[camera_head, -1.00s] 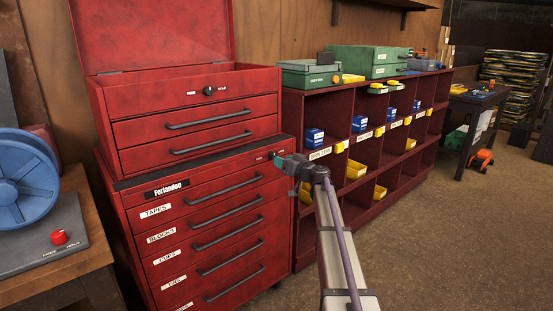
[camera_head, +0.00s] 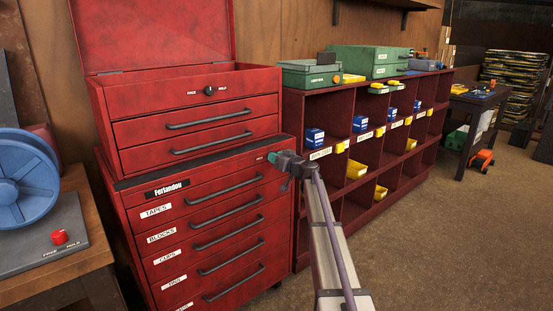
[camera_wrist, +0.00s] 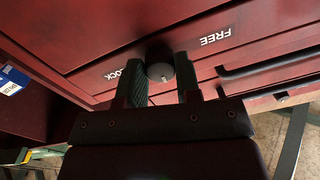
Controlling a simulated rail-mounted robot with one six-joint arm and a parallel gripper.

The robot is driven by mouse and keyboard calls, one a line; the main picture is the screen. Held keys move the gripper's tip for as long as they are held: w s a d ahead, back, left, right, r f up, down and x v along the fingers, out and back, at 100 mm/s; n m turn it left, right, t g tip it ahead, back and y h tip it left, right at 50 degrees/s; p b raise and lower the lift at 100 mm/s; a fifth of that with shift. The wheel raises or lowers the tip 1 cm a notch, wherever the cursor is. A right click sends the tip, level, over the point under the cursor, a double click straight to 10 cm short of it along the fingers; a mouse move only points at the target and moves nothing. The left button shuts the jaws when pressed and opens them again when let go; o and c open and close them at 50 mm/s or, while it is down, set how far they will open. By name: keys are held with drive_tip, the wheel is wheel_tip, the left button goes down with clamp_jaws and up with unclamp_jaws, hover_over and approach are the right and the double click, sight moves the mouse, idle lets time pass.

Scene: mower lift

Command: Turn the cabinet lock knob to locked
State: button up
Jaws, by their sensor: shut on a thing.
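The red cabinet (camera_head: 215,225) stands left of my arm, with its lock knob at the upper right of the front, hidden behind my gripper (camera_head: 274,158) in the head view. In the wrist view the dark round lock knob (camera_wrist: 159,62) sits between the two ribbed fingers of my gripper (camera_wrist: 161,82), which is shut on it. A FREE label (camera_wrist: 216,37) is on the panel up and right of the knob, and a LOCK label (camera_wrist: 125,73) is down and left. A small pale mark shows low on the knob; I cannot tell its exact pointing.
A red tool chest (camera_head: 195,110) with its lid open sits on the cabinet. A dark red shelf unit (camera_head: 316,195) with bins stands to the right. A workbench with a blue reel (camera_head: 25,180) is at the left. The floor (camera_head: 460,220) at right is clear.

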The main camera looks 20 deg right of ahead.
drive_tip(key=shift+c, duration=0.3)
drive_tip(key=shift+m, duration=0.3)
drive_tip(key=shift+m+t+h+b, duration=0.4)
drive_tip(key=shift+m+b, duration=0.05)
drive_tip(key=shift+m, duration=8.45)
drive_tip(key=o, duration=0.9)
drive_tip(key=shift+s, duration=0.1)
